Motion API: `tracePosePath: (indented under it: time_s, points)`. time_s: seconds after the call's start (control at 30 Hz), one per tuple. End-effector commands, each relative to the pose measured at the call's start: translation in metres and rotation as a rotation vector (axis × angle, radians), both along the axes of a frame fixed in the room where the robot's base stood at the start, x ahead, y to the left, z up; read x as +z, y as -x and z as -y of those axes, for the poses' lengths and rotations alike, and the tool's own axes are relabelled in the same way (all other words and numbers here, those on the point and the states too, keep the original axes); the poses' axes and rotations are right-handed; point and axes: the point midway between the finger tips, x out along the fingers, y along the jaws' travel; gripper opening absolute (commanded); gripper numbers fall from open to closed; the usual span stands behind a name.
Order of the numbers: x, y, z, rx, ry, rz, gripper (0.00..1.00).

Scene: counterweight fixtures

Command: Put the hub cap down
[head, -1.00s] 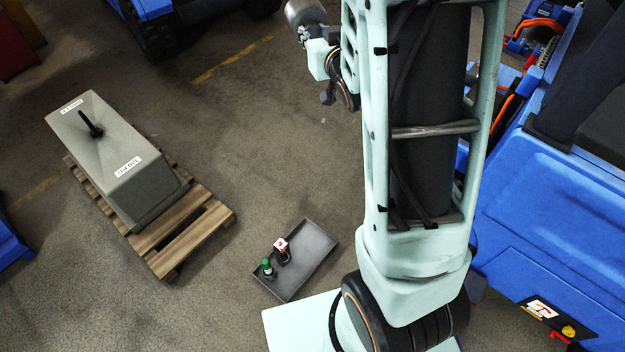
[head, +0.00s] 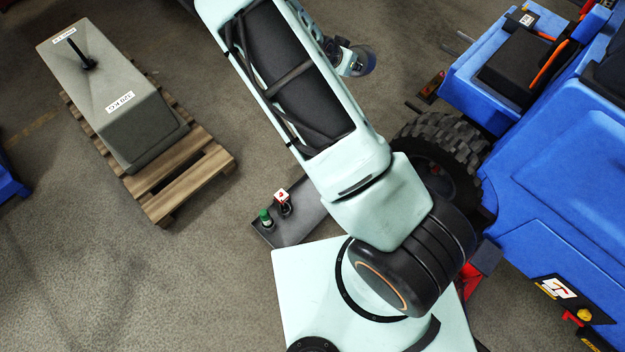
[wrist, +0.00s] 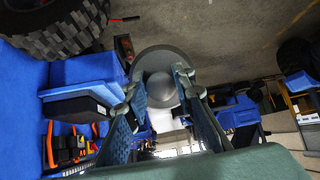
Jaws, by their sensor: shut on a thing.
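The hub cap (wrist: 160,58) is a round grey dished piece with a paler domed middle, seen in the wrist view. My gripper (wrist: 160,92) is shut on it, with one blue-grey finger on each side. The hub cap is held up off the floor. In the head view my arm reaches to the top of the picture, and it hides much of the space behind it.
A grey counterweight (head: 105,95) sits on a wooden pallet (head: 190,185) at the left. A dark tray (head: 290,232) with a green-topped item (head: 265,217) and a red-and-white item (head: 283,197) lies partly behind my arm. A blue vehicle (head: 560,200) stands right. Bare floor lies lower left.

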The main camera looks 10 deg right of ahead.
Motion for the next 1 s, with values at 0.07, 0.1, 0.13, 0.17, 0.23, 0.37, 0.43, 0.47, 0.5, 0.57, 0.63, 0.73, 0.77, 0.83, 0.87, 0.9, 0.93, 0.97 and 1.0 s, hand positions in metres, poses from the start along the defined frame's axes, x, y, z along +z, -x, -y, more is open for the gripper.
tracePosePath:
  time_s: [0.07, 0.1, 0.13, 0.17, 0.23, 0.37, 0.43, 0.47, 0.5, 0.57, 0.63, 0.73, 0.77, 0.83, 0.87, 0.9, 0.93, 0.97, 1.0]
  points:
    - [-0.023, 0.002, 0.0, -0.055, -0.016, -0.025, 0.0]
    - [-0.033, 0.005, 0.002, -0.084, -0.029, -0.038, 0.0]
    - [-0.039, 0.006, 0.001, -0.107, -0.039, -0.045, 0.0]
    - [-0.044, 0.007, 0.001, -0.128, -0.049, -0.051, 0.0]
    - [-0.063, 0.011, 0.003, -0.19, -0.077, -0.072, 0.0]
    - [-0.112, 0.023, 0.003, -0.355, -0.162, -0.118, 0.0]
    - [-0.14, 0.031, 0.002, -0.46, -0.22, -0.14, 0.0]
    - [-0.153, 0.035, 0.002, -0.509, -0.249, -0.148, 0.0]
    - [-0.17, 0.041, 0.001, -0.575, -0.286, -0.159, 0.0]
    - [-0.196, 0.05, -0.002, -0.677, -0.347, -0.167, 0.0]
    - [-0.227, 0.061, -0.006, -0.8, -0.42, -0.171, 0.0]
    - [-0.266, 0.077, -0.014, -0.96, -0.519, -0.162, 0.0]
    - [-0.278, 0.082, -0.016, -1.008, -0.549, -0.156, 0.0]
    - [-0.309, 0.095, -0.024, -1.126, -0.623, -0.138, 0.0]
    - [-0.326, 0.102, -0.028, -1.186, -0.66, -0.124, 0.0]
    - [-0.347, 0.112, -0.035, -1.268, -0.711, -0.102, 0.0]
    - [-0.359, 0.118, -0.039, -1.322, -0.746, -0.084, 0.0]
    - [-0.371, 0.124, -0.044, -1.371, -0.778, -0.065, 0.0]
    - [-0.381, 0.128, -0.049, -1.417, -0.812, -0.042, 0.0]
